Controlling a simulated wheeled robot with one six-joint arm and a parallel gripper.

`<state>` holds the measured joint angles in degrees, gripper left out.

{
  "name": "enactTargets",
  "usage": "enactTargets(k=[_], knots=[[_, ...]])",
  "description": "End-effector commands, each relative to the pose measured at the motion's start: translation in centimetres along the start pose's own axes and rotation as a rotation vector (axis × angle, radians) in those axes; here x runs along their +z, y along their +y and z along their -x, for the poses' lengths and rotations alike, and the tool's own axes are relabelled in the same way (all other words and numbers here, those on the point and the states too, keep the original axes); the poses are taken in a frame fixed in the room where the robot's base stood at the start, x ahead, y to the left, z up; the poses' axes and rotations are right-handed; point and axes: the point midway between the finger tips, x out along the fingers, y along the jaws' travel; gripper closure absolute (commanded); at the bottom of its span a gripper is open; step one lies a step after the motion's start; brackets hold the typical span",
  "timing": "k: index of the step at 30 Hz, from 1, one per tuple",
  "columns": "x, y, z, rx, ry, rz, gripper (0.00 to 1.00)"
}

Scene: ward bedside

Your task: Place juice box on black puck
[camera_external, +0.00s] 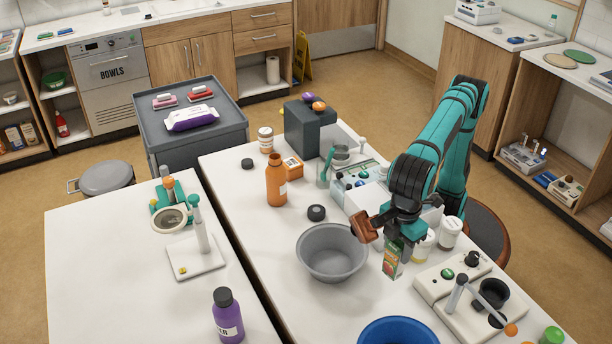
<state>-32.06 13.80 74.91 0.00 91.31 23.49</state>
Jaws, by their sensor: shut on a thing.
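A small green and red juice box (391,264) hangs below my gripper (398,238), which is shut on its top. It is roughly upright, just right of the grey bowl; whether it touches the table is unclear. A second, similar black disc (247,164) lies farther back near the table's left edge.
A grey bowl (332,254) stands between my gripper and the table's left edge. An orange bottle (276,181) stands near the closer puck. A brown block-like object (366,227) shows beside my gripper. White jars (450,232) and a blue bowl (398,333) are nearby.

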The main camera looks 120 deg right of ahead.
Motion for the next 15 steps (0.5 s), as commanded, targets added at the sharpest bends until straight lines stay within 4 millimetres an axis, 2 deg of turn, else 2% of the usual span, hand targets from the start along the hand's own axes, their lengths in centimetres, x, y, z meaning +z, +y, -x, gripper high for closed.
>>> enactTargets(k=[5, 8, 15], knots=[[-0.4, 2.8, 0.3, -0.001, 0.002, -0.014, 0.85], [-0.8, 6.0, 0.6, 0.0, 0.002, -0.028, 0.85], [-1.0, 15.1, 1.4, 0.0, 0.002, -0.065, 0.85]])
